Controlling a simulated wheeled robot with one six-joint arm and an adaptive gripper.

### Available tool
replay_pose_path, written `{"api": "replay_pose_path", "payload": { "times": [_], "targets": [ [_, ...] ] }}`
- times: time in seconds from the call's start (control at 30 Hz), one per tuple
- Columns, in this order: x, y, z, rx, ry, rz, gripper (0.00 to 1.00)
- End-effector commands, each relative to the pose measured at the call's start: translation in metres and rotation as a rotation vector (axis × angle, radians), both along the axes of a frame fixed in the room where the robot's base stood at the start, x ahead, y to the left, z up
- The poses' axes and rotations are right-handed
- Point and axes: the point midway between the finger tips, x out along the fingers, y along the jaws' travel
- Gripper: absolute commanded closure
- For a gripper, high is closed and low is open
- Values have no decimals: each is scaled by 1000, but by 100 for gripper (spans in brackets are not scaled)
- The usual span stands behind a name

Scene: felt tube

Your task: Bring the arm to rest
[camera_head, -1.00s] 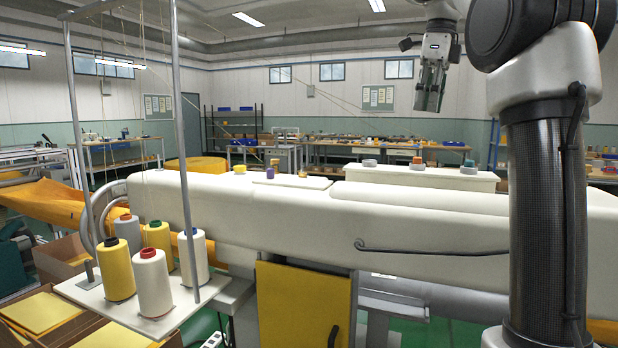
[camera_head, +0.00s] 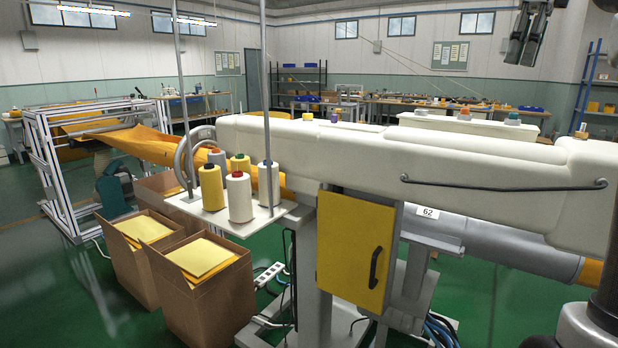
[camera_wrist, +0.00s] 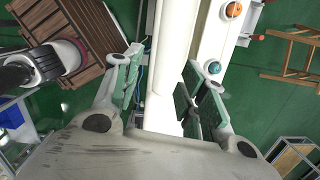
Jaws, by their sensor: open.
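My gripper (camera_head: 524,44) hangs at the top right of the head view, with its fingers pointing down and partly cut off by the top edge. In the wrist view my gripper (camera_wrist: 160,88) is open, with its two green-padded fingers spread wide and nothing held between them. The long white sewing machine arm (camera_head: 480,165) lies below and behind it in the head view. In the wrist view a white machine part (camera_wrist: 168,60) shows through the gap between the fingers, well apart from them. Most of my arm is out of the head view.
Thread cones, such as the red-topped one (camera_head: 239,198), stand on a white shelf (camera_head: 262,214) with thin upright poles. Cardboard boxes (camera_head: 205,310) with yellow felt stand on the green floor. A yellow door panel (camera_head: 345,240) hangs below the machine.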

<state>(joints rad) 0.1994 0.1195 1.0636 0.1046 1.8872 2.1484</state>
Motion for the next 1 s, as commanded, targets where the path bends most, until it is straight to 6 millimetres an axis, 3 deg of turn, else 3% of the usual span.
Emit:
{"api": "replay_pose_path", "payload": {
  "times": [0.4, 0.57, 0.73, 0.87, 1.0],
  "targets": [
    [20, -4, -4, -55, -93, 312, 58],
    [34, -9, -28, -93, -118, 531, 58],
    [35, -11, -67, -152, -142, 853, 58],
    [11, -4, -109, -234, -167, 1237, 58],
    [-44, 14, -165, -346, -186, 1703, 58]
  ]
}}
